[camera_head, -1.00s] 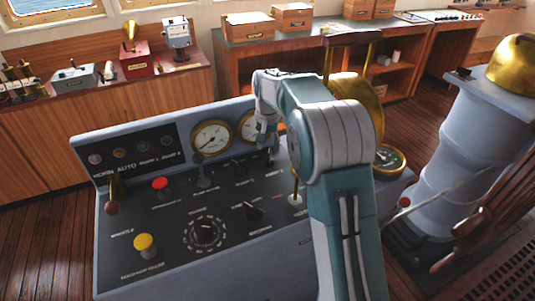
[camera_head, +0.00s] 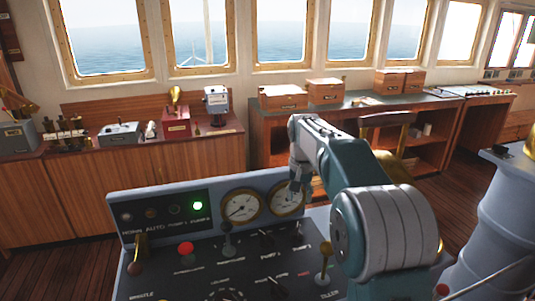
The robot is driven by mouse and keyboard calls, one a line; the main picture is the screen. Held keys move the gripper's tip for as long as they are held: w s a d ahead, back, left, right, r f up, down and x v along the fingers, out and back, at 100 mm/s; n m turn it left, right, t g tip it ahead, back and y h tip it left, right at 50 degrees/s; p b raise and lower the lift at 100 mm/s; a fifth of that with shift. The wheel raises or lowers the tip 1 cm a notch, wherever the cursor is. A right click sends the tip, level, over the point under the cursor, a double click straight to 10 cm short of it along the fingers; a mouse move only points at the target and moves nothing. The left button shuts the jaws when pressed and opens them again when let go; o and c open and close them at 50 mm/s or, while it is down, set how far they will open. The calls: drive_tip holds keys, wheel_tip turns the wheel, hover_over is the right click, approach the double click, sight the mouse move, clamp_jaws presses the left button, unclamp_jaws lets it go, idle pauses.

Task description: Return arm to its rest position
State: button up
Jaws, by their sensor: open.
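My arm reaches in from the lower right over the grey control console (camera_head: 165,190), with its wrist bent downward. My gripper (camera_head: 297,192) hangs small in front of the right-hand dial gauge (camera_head: 280,203). It is open, and I see nothing held in it. The fingers are small and hard to make out against the gauge. The arm hides the console's right part. On the console's upright face, the green lamp (camera_head: 197,205) at the right end of the row is lit.
The console carries a left dial gauge (camera_head: 240,206), a red button (camera_head: 186,249), a brass-handled lever (camera_head: 138,255) and a tiller lever (camera_head: 324,262). Wooden cabinets (camera_head: 120,180) with instruments stand behind. A grey pedestal (camera_head: 495,225) is at the right. Open air lies above the arm.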

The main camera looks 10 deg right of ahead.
drive_tip(key=s+r+n+t, duration=0.1)
drive_tip(key=s+r, duration=0.3)
drive_tip(key=s, duration=0.5)
drive_tip(key=s+r+n+t, duration=0.1)
drive_tip(key=s+r+t, duration=0.15)
drive_tip(key=s, duration=0.65)
drive_tip(key=s+f+n+t, duration=0.1)
drive_tip(key=s+f, duration=0.1)
drive_tip(key=s, duration=0.6)
drive_tip(key=s+f+t, duration=0.1)
drive_tip(key=s+f, duration=0.2)
drive_tip(key=s, duration=0.5)
drive_tip(key=shift+s+n, duration=0.35)
drive_tip(key=shift+n, duration=0.05)
